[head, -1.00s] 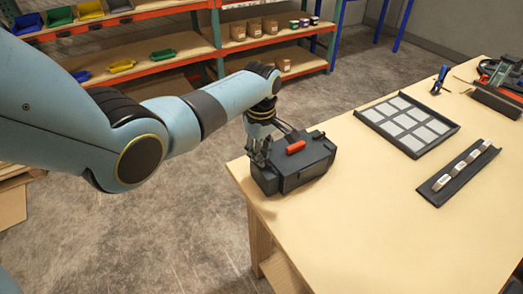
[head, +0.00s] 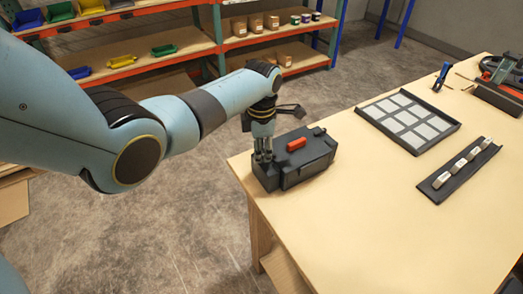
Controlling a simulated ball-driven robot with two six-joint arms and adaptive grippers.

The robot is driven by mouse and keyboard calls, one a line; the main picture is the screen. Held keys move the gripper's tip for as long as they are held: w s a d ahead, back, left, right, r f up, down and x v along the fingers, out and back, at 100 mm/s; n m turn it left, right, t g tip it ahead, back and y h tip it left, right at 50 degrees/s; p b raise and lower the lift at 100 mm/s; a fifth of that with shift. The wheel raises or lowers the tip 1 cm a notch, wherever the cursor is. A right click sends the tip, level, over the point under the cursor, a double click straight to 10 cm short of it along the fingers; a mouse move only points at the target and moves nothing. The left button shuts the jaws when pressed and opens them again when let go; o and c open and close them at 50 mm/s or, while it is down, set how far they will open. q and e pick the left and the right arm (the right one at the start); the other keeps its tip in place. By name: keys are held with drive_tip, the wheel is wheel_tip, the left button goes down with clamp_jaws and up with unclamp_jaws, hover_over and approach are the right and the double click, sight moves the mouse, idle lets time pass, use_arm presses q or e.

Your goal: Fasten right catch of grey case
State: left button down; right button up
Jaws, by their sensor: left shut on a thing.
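The grey case (head: 310,163) is closed and lies at the table's near left corner, with a red part (head: 296,144) on its top. My left gripper (head: 263,158) points down at the case's left end, its fingers close together and touching the case there. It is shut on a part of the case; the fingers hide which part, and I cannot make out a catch. My right gripper is out of view.
The wooden table (head: 345,215) is clear in front of and right of the case. A tray of pale squares (head: 455,127) and a dark strip with several light blocks (head: 440,181) lie to the right. A shelf rack (head: 190,50) stands behind.

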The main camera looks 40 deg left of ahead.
use_arm(q)
drive_tip(key=n, duration=0.4)
drive_tip(key=shift+s+d, duration=0.1)
idle(0.5)
drive_tip(key=c, duration=1.3)
unclamp_jaws()
drive_tip(key=shift+c, duration=0.2)
drive_tip(key=shift+r, duration=0.15)
wheel_tip(320, 180, up, 12)
